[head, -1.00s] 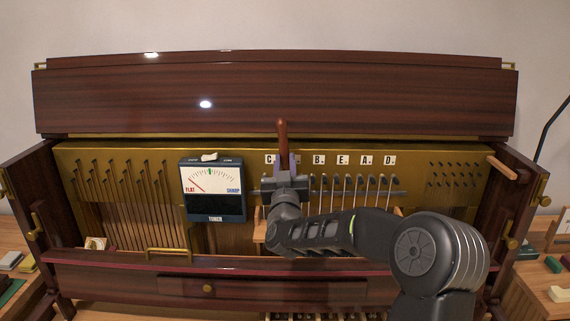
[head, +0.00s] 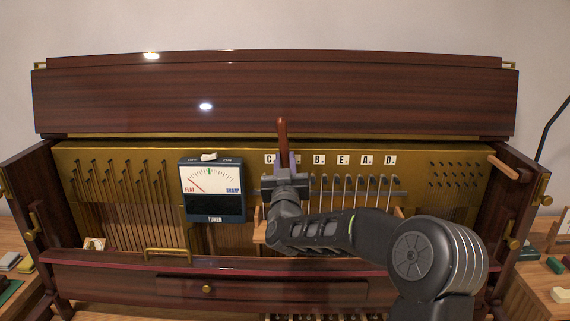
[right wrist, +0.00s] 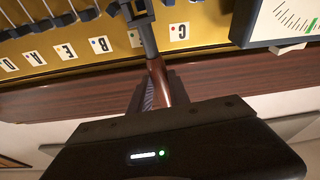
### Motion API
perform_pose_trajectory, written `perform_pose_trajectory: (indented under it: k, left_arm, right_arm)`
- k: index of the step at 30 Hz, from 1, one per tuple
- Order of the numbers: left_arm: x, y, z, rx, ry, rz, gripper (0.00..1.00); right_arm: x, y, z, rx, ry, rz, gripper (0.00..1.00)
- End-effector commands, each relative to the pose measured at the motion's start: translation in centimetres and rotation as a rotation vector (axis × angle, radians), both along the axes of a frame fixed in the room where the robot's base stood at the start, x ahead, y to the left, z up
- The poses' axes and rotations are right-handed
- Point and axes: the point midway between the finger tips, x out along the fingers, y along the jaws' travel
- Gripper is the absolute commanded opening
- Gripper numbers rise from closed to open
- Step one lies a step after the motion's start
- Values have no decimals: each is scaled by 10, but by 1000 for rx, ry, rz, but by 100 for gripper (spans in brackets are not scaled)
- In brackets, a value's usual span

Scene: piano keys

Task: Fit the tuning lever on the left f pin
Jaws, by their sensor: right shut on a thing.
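The tuning lever has a reddish-brown wooden handle (head: 282,130) that stands upright in front of the brass plate. In the right wrist view the handle (right wrist: 158,80) joins a dark metal shaft and head (right wrist: 140,15), partly cut off at the top edge. My right gripper (head: 284,163) is shut on the handle. The lever head is near the F label (right wrist: 137,38), beside the C label (right wrist: 180,32). The left f pin is hidden behind my gripper in the head view, so I cannot tell whether the head is on it. My left gripper is not in view.
The tuner box (head: 213,205) stands left of my gripper, its needle toward flat. A row of pins (head: 355,187) lies to the right under the B, E, A and D labels. The dark wooden lid (head: 280,98) rises behind.

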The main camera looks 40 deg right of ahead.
Motion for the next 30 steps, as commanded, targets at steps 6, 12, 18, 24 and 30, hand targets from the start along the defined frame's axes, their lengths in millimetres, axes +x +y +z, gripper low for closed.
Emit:
perform_pose_trajectory:
  k: [6,12,18,24,30]
  left_arm:
    - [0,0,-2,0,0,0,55]
    - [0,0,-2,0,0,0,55]
    - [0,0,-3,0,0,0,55]
    - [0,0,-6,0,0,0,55]
    - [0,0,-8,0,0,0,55]
  right_arm:
    - [3,-2,1,-1,-1,1,0]
    - [3,-2,1,-1,-2,0,0]
    - [4,-3,1,-2,-2,0,0]
    - [8,-6,1,-1,-4,0,0]
    - [11,-8,2,-1,-3,1,0]
